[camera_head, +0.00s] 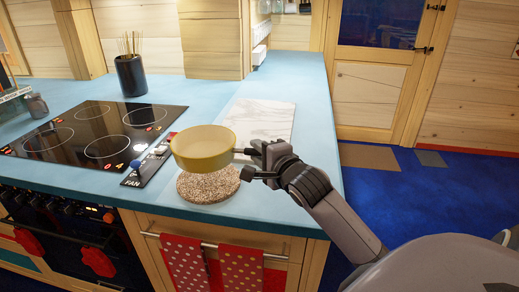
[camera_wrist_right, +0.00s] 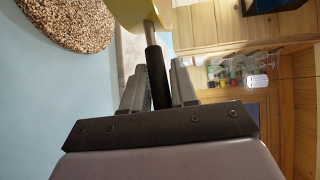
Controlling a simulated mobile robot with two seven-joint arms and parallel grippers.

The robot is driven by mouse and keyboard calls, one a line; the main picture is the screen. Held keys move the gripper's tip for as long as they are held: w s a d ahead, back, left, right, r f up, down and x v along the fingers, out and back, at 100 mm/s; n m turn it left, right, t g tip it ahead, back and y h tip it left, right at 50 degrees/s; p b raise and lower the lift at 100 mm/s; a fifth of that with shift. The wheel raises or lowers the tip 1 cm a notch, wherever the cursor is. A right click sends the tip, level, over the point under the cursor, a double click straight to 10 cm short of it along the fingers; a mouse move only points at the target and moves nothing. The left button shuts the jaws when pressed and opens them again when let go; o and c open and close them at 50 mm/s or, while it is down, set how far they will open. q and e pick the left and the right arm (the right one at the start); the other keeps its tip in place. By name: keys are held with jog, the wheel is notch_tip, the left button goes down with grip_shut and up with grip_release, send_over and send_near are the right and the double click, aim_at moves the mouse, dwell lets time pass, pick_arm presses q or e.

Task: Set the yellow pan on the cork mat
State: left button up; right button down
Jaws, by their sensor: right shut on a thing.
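The yellow pan (camera_head: 203,148) is in the air above the blue counter, over the back left part of the round cork mat (camera_head: 208,186). It looks roughly level, and a gap shows between it and the mat. My right gripper (camera_head: 256,162) is shut on the pan's dark handle, to the right of the pan. In the right wrist view the handle (camera_wrist_right: 156,75) stands between the two fingers, with part of the pan (camera_wrist_right: 140,12) at the top edge and the speckled mat (camera_wrist_right: 68,22) at the upper left. My left gripper is not in view.
A black cooktop (camera_head: 95,132) with a fan control strip (camera_head: 150,160) lies left of the mat. A white marble board (camera_head: 262,122) lies behind it. A dark utensil pot (camera_head: 131,76) and a small jar (camera_head: 37,105) stand farther back.

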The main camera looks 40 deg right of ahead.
jog(key=shift+f+b, duration=1.45)
jog(key=shift+f, duration=2.2)
jog(key=c, duration=0.8)
grip_release()
jog(key=shift+f, duration=0.3)
jog(key=shift+b+v, duration=0.3)
jog(key=shift+v, duration=3.35)
jog(key=shift+r, duration=0.2)
